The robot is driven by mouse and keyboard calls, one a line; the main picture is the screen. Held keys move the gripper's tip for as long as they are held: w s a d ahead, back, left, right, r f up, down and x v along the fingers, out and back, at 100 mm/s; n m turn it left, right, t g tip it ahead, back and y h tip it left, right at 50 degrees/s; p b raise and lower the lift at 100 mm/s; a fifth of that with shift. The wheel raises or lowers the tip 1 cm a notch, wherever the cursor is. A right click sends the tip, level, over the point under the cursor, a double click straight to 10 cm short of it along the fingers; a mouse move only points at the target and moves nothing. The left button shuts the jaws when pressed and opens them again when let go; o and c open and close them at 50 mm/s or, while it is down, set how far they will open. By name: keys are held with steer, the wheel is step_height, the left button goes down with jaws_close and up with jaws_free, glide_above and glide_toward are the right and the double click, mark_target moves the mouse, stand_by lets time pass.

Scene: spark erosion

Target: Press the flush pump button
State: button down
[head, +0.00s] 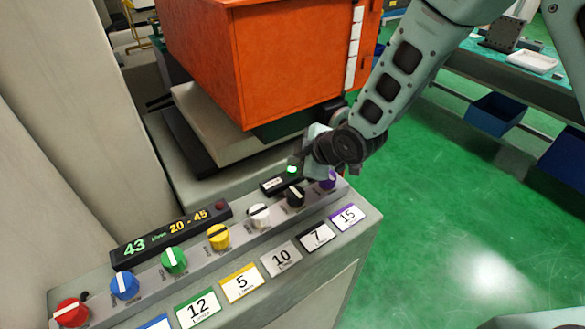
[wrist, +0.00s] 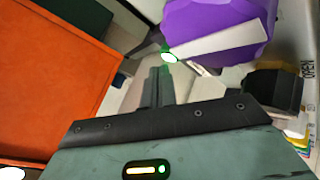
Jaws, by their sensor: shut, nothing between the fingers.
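A small green-lit button (head: 292,169) sits on a short black box (head: 278,182) with a white label, at the back of the control panel; the label is too small to read. In the wrist view a bright green-white light (wrist: 169,57) shows just beyond my fingertips. My gripper (head: 304,164) is right by the lit button, beside the purple knob. It is shut and empty, its fingers (wrist: 157,74) together in the wrist view. I cannot tell whether the fingertips touch the button.
A purple knob (wrist: 210,30) with a white pointer is close to my fingers. Black (head: 296,196), white (head: 259,215), yellow (head: 219,237) and other knobs line the panel above numbered cards. A display (head: 171,236) reads 43 and 20 - 45. An orange box (head: 290,65) stands behind. Green floor lies open at right.

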mark_target(296, 172)
steer(key=shift+r+p, duration=1.6)
steer(key=shift+r, duration=1.45)
steer(key=s+d+r+m+g+h+b, duration=0.1)
steer(key=s+d+m+g+h, duration=0.1)
steer(key=s, duration=0.8)
steer(key=s+d+r+m+g+h+b, duration=0.2)
steer(key=s+d+m, duration=0.2)
steer(key=s, duration=0.6)
steer(key=s+d+r+m+g+h+b, duration=0.2)
steer(key=s+d+m, duration=0.2)
steer(key=s, duration=0.6)
steer(key=d, duration=0.2)
steer(key=shift+d+r, duration=0.2)
steer(key=shift+d, duration=0.2)
